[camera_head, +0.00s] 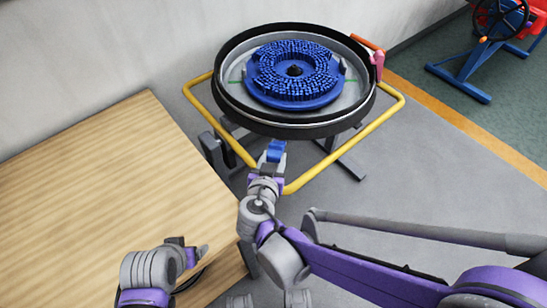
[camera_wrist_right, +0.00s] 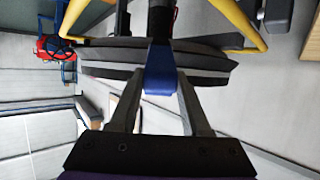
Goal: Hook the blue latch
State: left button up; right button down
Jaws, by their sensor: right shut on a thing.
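The blue latch (camera_head: 276,148) is at the near side of the round scrubber tank (camera_head: 240,110), just below its black rim. My right gripper (camera_head: 273,158) is shut on the latch from the near side. In the right wrist view the blue latch (camera_wrist_right: 160,68) stands between the two fingertips of my right gripper (camera_wrist_right: 158,88), with the tank's dark rim right behind it. I cannot tell whether the latch touches or hooks the rim. My left gripper (camera_head: 192,250) is over the table's right edge, well away from the latch; its finger opening is unclear.
A blue bristled brush (camera_head: 295,73) lies in the tank. A yellow tube frame (camera_head: 395,112) surrounds the tank's stand. A pink handle (camera_head: 378,62) is on the far right rim. A wooden table (camera_head: 110,180) fills the left. Grey floor (camera_head: 440,170) is clear on the right.

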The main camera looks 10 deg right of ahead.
aim_at(276, 149)
pick_arm(q)
jog(key=shift+r, duration=0.1)
pick_arm(e)
jog(key=shift+r, duration=0.1)
